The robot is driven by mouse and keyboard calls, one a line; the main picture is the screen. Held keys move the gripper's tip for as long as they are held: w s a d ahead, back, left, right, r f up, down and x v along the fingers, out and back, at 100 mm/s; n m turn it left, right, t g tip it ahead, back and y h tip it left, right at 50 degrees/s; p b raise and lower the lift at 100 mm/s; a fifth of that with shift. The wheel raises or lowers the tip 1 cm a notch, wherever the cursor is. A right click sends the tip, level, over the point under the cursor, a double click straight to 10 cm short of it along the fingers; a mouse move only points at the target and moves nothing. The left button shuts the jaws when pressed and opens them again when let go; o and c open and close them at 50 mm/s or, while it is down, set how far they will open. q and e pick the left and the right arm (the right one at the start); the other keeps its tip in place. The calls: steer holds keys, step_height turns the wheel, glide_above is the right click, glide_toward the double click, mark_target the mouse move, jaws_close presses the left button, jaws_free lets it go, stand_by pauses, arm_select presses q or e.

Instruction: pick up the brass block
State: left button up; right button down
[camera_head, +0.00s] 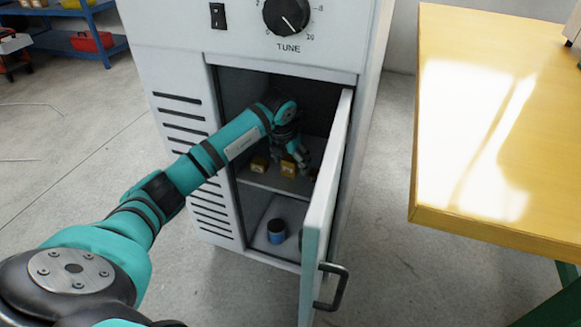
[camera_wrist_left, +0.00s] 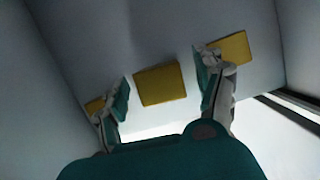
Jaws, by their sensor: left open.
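Three yellow, brass-coloured blocks stand in a row on the upper shelf (camera_head: 262,181) of an open cabinet. The middle block (camera_head: 288,169) also shows in the left wrist view (camera_wrist_left: 160,83), between the two fingers in the picture. The left block (camera_head: 259,165) is partly behind a finger in the wrist view (camera_wrist_left: 95,105). The right block (camera_wrist_left: 229,47) is partly covered by the other finger. My left gripper (camera_head: 294,160) is inside the cabinet above the shelf, open and empty; it shows in the wrist view too (camera_wrist_left: 165,88). My right gripper is not seen.
The cabinet door (camera_head: 322,215) stands open on the right, close to my arm's working space. A blue can with a dark top (camera_head: 277,231) stands on the cabinet floor below the shelf. A yellow table (camera_head: 470,120) is at the right. Blue shelving (camera_head: 85,50) stands far left.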

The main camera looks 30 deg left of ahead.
arm_select(q)
jaws_close()
steer(key=shift+r, duration=0.1)
stand_by(0.4)
